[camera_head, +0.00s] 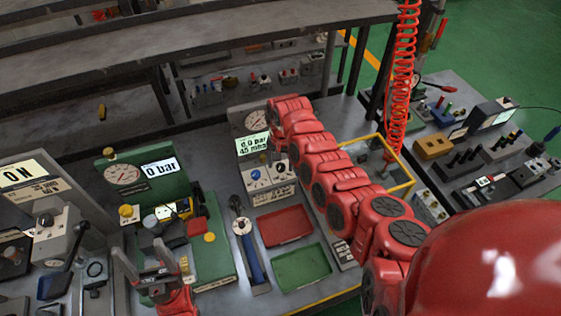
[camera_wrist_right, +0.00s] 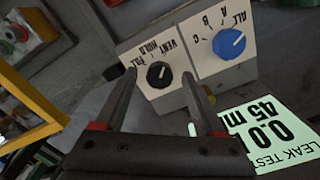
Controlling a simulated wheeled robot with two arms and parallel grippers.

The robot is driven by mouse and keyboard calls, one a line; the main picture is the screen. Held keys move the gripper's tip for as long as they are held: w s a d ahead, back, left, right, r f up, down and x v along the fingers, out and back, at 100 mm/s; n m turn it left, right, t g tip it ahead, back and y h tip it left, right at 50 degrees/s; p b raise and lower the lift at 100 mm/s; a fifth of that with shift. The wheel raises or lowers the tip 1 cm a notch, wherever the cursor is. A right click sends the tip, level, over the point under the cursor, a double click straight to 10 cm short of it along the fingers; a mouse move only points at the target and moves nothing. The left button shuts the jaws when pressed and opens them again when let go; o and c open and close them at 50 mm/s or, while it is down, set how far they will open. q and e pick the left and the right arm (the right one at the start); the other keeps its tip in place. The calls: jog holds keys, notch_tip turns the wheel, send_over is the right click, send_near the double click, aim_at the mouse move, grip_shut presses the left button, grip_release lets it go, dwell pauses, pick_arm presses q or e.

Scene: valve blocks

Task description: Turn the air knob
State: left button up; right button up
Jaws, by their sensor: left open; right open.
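In the right wrist view, a black knob (camera_wrist_right: 159,74) sits on a pale panel with VENT and HOLD lettering. No "air" label is readable. My right gripper (camera_wrist_right: 158,88) is open, its fingers reaching toward the black knob on either side; contact is not clear. In the head view the blue knob (camera_head: 256,175) shows beneath the leak-test display, and my right gripper (camera_head: 273,150) is close by, partly hidden by its arm. My left gripper (camera_head: 148,262) is open and empty at the lower left.
The leak-test display (camera_head: 253,143) reads 0.0 bar. A red tray (camera_head: 286,226) and a green tray (camera_head: 302,268) lie in front of the panel. A green gauge station (camera_head: 124,175) stands left. A yellow frame (camera_head: 402,180) and a red coiled hose (camera_head: 402,80) are at right.

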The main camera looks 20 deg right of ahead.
jog(key=shift+c, duration=0.2)
grip_shut()
